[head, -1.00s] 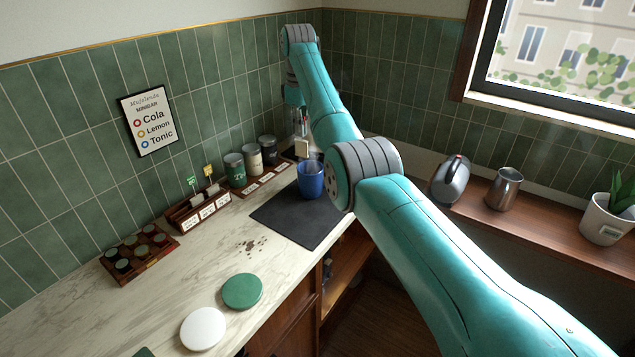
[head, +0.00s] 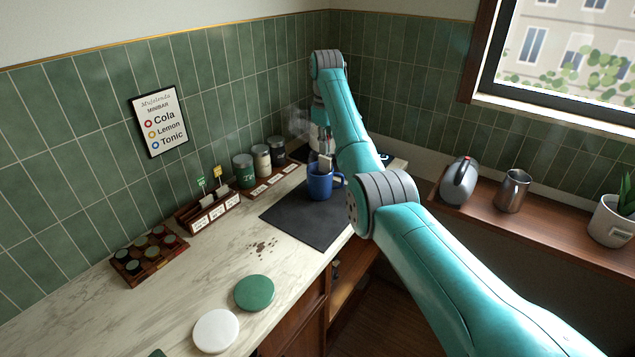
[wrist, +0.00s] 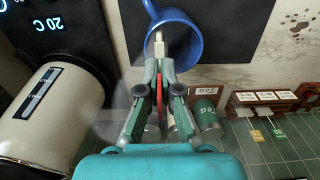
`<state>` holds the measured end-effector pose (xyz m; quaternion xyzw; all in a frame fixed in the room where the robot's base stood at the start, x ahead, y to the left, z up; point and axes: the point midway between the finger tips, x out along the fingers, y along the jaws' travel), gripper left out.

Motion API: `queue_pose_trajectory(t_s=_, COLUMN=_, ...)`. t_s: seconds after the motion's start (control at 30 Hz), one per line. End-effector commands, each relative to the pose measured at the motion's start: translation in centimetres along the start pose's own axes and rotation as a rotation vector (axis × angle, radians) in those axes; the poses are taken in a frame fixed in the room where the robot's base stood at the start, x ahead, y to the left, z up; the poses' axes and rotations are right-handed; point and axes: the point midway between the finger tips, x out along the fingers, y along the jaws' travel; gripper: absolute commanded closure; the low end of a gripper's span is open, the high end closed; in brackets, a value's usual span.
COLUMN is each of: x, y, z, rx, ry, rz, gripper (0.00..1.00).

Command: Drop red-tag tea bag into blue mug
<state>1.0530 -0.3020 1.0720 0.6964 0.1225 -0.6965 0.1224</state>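The blue mug (head: 320,184) stands upright on a dark mat (head: 290,222) on the counter. In the wrist view the mug (wrist: 189,54) shows from above, just beyond my fingertips. My gripper (wrist: 160,68) is shut on the red-tag tea bag, with its red tag (wrist: 160,92) between the fingers. The pale tea bag (wrist: 159,45) points over the mug's opening. In the head view the tea bag (head: 325,161) is at the mug's rim, seemingly partly inside; its depth is unclear.
A wooden box (head: 208,212) holds green- and yellow-tagged tea bags. A pale cylindrical appliance (wrist: 48,110) and a dark panel reading 20 C (wrist: 45,40) are close to my gripper. Crumbs (head: 263,247) and two round discs (head: 254,293) lie nearer.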

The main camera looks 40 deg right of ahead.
Motion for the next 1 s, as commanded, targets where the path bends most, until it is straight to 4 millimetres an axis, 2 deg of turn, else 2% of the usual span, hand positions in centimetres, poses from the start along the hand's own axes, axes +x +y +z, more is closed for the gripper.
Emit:
queue_pose_trajectory(t_s=0.27, x=0.1, y=0.0, z=0.1, rx=0.000, ry=0.000, rz=0.000, gripper=1.00)
queue_pose_trajectory(t_s=0.4, x=0.1, y=0.0, z=0.1, rx=0.000, ry=0.000, rz=0.000, gripper=0.67)
queue_pose_trajectory(t_s=0.43, x=0.1, y=0.0, z=0.1, rx=0.000, ry=0.000, rz=0.000, gripper=0.65)
queue_pose_trajectory(t_s=0.77, x=-0.1, y=0.0, z=-0.1, rx=0.000, ry=0.000, rz=0.000, gripper=0.65)
queue_pose_trajectory(t_s=0.87, x=-0.8, y=-0.2, z=-0.4, rx=-0.001, ry=0.000, rz=0.000, gripper=0.65)
queue_pose_trajectory(t_s=1.0, x=-2.7, y=-0.8, z=-1.3, rx=-0.003, ry=0.001, rz=0.001, gripper=0.65)
